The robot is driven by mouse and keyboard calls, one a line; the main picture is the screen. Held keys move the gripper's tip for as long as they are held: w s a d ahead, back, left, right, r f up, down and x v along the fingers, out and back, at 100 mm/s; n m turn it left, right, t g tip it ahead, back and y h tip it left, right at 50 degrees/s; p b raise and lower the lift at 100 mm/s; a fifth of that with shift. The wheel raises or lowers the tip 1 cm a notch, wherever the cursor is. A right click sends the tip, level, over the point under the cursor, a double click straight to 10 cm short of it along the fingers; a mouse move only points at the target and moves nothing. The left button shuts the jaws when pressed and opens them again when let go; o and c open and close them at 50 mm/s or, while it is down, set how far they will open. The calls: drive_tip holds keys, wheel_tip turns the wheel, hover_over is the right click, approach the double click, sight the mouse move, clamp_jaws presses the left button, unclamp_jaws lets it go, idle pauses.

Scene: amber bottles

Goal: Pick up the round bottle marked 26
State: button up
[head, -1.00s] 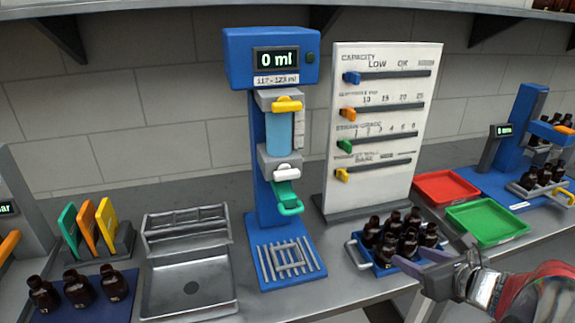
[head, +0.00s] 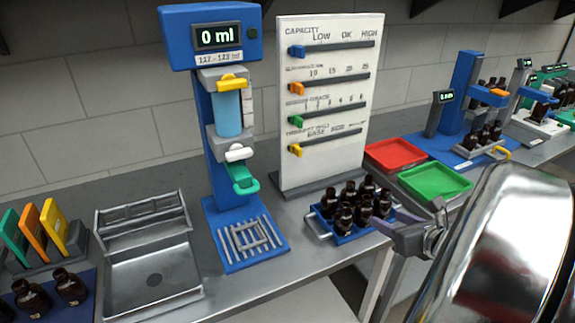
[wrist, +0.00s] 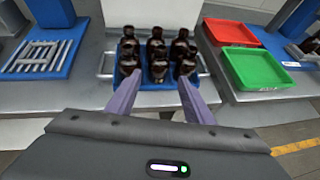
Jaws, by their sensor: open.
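Several dark amber bottles stand upright in a blue tray (head: 319,227) with grey handles, in front of the white slider board. No marking on these bottles (head: 345,217) can be read, so I cannot tell which one is marked 26. In the wrist view the bottles (wrist: 158,70) stand in rows just beyond my fingertips. My gripper (wrist: 150,92) is open and empty, its two purple fingers pointing at the near side of the tray. In the head view my gripper (head: 385,231) is at the tray's right front side, and my arm covers the lower right.
A red tray (head: 395,155) and a green tray (head: 436,181) lie right of the bottles. A blue dispenser (head: 213,110) reading 0 ml stands left. More bottles (head: 68,287) stand at the far left. A metal tray (head: 155,279) sits left of the dispenser.

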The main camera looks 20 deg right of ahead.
sight(368, 209)
drive_tip(key=shift+x, duration=2.9)
drive_tip(key=shift+x, duration=2.6)
drive_tip(key=shift+a, duration=0.1)
drive_tip(key=shift+r, duration=0.1)
drive_tip(key=c, duration=0.7)
drive_tip(key=shift+c, duration=0.2)
wheel_tip(368, 209, up, 10)
